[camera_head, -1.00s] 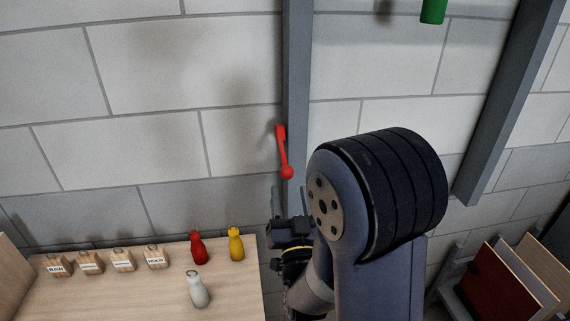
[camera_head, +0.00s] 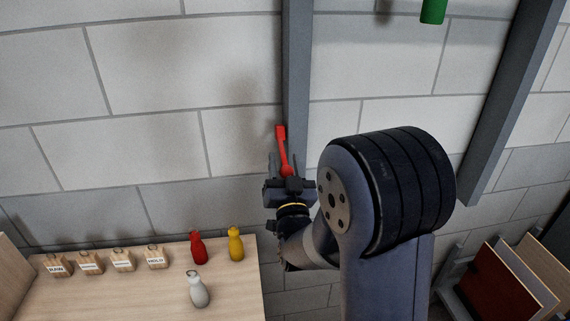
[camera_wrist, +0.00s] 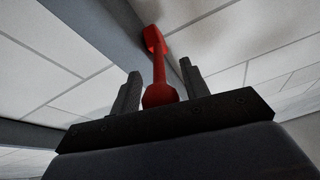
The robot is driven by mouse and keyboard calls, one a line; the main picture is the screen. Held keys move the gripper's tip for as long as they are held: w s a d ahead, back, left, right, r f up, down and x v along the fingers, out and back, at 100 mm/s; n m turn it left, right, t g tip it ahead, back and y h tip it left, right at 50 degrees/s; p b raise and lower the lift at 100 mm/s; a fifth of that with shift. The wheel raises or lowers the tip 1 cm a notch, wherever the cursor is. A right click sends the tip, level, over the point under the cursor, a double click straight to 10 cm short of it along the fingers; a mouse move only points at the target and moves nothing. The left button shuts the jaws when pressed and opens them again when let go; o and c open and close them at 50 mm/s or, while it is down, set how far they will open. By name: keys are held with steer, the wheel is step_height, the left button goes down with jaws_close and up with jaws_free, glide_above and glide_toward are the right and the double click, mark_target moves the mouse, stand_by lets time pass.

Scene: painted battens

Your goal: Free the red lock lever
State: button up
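The red lock lever (camera_head: 281,147) is mounted on a grey upright post (camera_head: 297,70) against the wall. It points down, slightly tilted, with its round knob at the lower end. My gripper (camera_head: 285,168) is at the knob, which it partly hides in the head view. In the wrist view my gripper (camera_wrist: 161,88) is open, with one finger on each side of the red lever (camera_wrist: 159,70). Gaps show between the fingers and the knob, so it is not gripped.
A wooden table (camera_head: 130,297) at lower left holds a red bottle (camera_head: 198,248), a yellow bottle (camera_head: 236,245), a grey bottle (camera_head: 198,291) and several labelled wooden blocks. A green object (camera_head: 433,10) hangs at top right. Panels (camera_head: 487,285) stand in a rack at lower right.

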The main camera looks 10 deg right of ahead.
mark_target(285, 159)
jaws_close()
steer(key=shift+r, duration=0.1)
stand_by(0.4)
steer(key=shift+r+g, duration=0.45)
steer(key=shift+g, duration=0.25)
steer(key=shift+s+r+g, duration=0.15)
steer(key=shift+r+g, duration=0.35)
steer(key=shift+g, duration=0.6)
steer(key=shift+r+g, duration=0.4)
steer(key=shift+g, duration=0.1)
steer(key=shift+w+r, duration=0.25)
steer(key=shift+r, duration=0.9)
steer(key=shift+w+r, duration=0.2)
steer(key=shift+r, duration=0.9)
steer(key=shift+w+r, duration=0.45)
steer(key=shift+r, duration=0.3)
steer(key=shift+w+r, duration=0.4)
steer(key=shift+r, duration=0.3)
steer(key=shift+f, duration=0.25)
